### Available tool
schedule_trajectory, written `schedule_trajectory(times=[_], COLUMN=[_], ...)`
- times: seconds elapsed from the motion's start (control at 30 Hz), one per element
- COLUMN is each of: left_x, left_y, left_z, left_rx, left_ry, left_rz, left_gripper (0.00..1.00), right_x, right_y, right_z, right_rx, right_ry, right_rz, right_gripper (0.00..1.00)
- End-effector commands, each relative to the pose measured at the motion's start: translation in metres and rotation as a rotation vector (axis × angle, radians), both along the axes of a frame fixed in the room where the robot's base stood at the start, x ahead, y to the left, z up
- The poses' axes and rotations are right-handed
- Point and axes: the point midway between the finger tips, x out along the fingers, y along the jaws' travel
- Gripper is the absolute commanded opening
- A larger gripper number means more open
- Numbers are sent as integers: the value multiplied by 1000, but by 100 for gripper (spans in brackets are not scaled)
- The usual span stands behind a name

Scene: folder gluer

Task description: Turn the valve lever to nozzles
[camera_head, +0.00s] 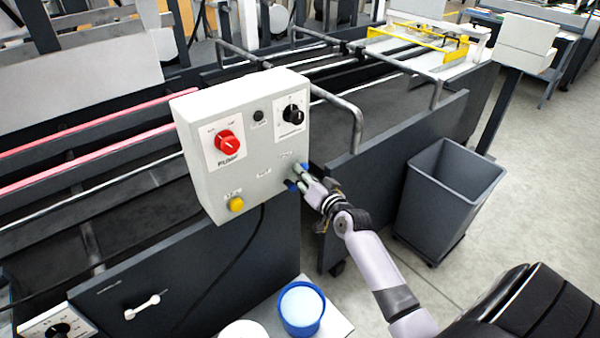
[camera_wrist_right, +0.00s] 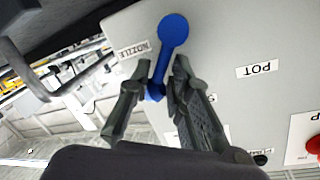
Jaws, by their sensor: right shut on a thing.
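The blue valve lever (camera_wrist_right: 173,30) is on the face of the light grey control box (camera_head: 240,130). In the right wrist view its round end is at the top and its arm runs down between my fingers. My right gripper (camera_wrist_right: 161,75) is shut on the lever's arm; the fingers hide part of it. In the head view the right gripper (camera_head: 299,178) reaches the box's lower right, with bits of blue showing beside it. My left gripper is out of view.
The box also carries a red pump knob (camera_head: 228,143), a black dial (camera_head: 293,114) and a yellow button (camera_head: 236,204). A grey bin (camera_head: 445,200) stands right of my right arm. A blue-rimmed container (camera_head: 301,308) is below the box. Metal rails (camera_head: 350,120) rise behind it.

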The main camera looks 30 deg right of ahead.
Motion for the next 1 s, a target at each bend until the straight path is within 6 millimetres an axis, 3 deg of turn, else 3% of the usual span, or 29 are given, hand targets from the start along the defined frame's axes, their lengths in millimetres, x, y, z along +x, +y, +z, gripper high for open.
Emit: schedule_trajectory(times=[0.33,0.9,0.93,1.0], left_x=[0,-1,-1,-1], left_y=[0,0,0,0], left_z=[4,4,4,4], left_rx=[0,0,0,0], left_ry=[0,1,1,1], left_rz=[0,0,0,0], left_gripper=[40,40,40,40], right_x=[1,0,0,0], right_y=[-6,-9,-10,-10], right_z=[-4,-6,-6,-6], right_rx=[163,201,201,200], right_ry=[12,15,15,15], right_rz=[1,-5,-5,-4], right_gripper=[0,0,16,21])
